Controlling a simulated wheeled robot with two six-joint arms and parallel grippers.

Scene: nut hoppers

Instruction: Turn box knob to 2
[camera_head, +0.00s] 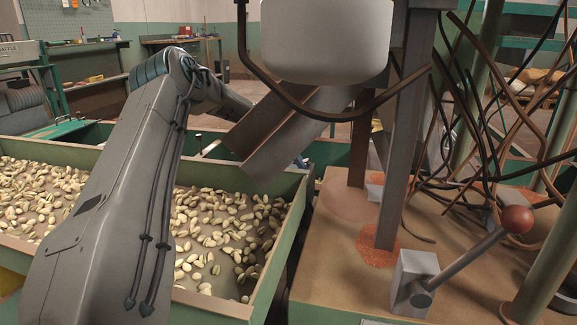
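A small grey box (412,282) stands on the brown platform at the lower right. A metal lever (468,260) comes out of its side and slants up to the right, ending in a red ball (517,219). I cannot see a dial or the number 2, so I cannot tell whether this is the box knob. My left arm rises from the lower left, bends at the top and runs behind a slanted metal chute. The chute hides its far end, and I cannot make out the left gripper's fingers. My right gripper is not in the picture.
A green-walled bin (290,215) of pale nuts lies under my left arm. A white hopper (327,40) hangs above the slanted chute (290,135). A grey post (405,130) stands just behind the small box. Dark cables (480,110) tangle at the right. The platform (345,280) is bare at its front left.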

